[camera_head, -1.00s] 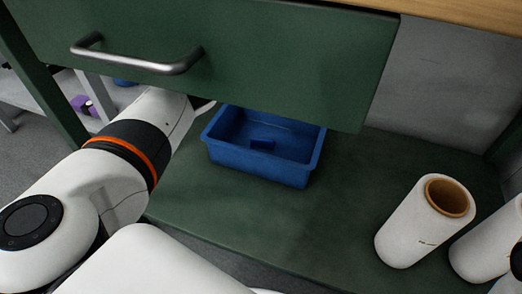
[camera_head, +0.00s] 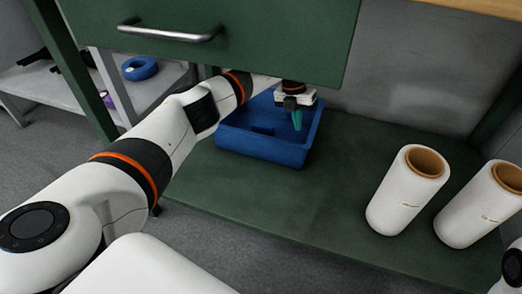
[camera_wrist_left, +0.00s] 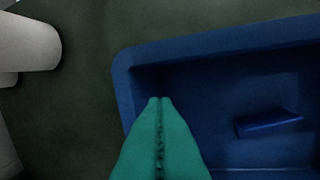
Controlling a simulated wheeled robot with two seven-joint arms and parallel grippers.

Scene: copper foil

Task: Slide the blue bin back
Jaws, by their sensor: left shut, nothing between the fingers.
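The blue bin (camera_head: 262,148) stands on the green shelf under the drawer. It is open-topped, with a small blue block (camera_wrist_left: 268,123) inside on its floor. My left gripper (camera_head: 297,122) has teal fingers and reaches down at the bin's right side, over or inside it. In the left wrist view the shut, empty fingertips (camera_wrist_left: 160,100) overlap the bin near a corner of its rim (camera_wrist_left: 122,75). I cannot tell whether they touch the wall. My right gripper is not in view; only a dark bit of my right arm may show at the lower right edge.
A green drawer front (camera_head: 260,45) with a metal handle (camera_head: 170,34) hangs above the bin. Two white rolls (camera_head: 395,205) (camera_head: 470,215) stand on the green shelf (camera_head: 300,215) to the right. The shelf's middle is clear. A blue tape roll (camera_head: 140,68) lies on a grey rack at left.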

